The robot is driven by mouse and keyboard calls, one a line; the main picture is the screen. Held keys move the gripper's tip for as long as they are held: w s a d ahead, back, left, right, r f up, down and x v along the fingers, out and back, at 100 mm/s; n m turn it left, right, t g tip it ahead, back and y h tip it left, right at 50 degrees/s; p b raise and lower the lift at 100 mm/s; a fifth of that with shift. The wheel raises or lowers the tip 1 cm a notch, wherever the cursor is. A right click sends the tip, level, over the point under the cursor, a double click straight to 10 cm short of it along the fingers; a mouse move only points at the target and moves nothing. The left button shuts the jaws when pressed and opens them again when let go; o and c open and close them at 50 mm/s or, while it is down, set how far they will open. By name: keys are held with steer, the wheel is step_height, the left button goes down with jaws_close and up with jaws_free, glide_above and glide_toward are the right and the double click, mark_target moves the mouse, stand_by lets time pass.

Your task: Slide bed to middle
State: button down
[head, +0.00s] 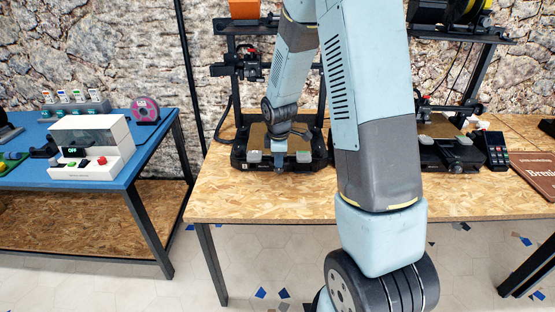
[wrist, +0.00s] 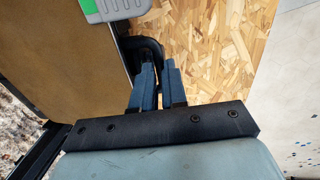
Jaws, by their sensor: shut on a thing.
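The left printer's bed is a flat gold-brown plate (head: 257,136) in a dark frame, low between the printer's uprights. In the wrist view the bed (wrist: 65,50) fills the left side. A grey clip with a green patch (wrist: 118,8) sits at its edge. My gripper (head: 279,162) is at the middle of the bed's front edge, between two grey clips. In the wrist view my gripper (wrist: 158,68) has its blue fingers shut around a dark curved handle (wrist: 150,46) at the bed's edge. The fingertips partly hide the handle, and my arm covers part of the bed in the head view.
A second printer (head: 445,150) stands to the right, partly behind my arm, with a black keypad box (head: 492,150) beside it. The wooden table (head: 235,205) is clear in front of the left printer. A blue table (head: 120,176) with small devices stands at left.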

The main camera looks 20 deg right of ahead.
steer(key=w+d, duration=0.1)
steer(key=w, duration=0.2)
steer(key=w+d, duration=0.1)
steer(key=w, duration=0.3)
steer(key=w+d, duration=0.1)
steer(key=w, duration=0.2)
steer(key=shift+w+d, duration=0.2)
steer(key=shift+w, duration=0.05)
steer(key=c, duration=1.2)
jaws_free()
steer(key=shift+o, duration=0.2)
step_height(320, 180, up, 13)
steer(key=s, duration=0.2)
steer(key=shift+a+r, duration=0.2)
steer(key=shift+a, duration=0.15)
steer(key=shift+s, duration=0.15)
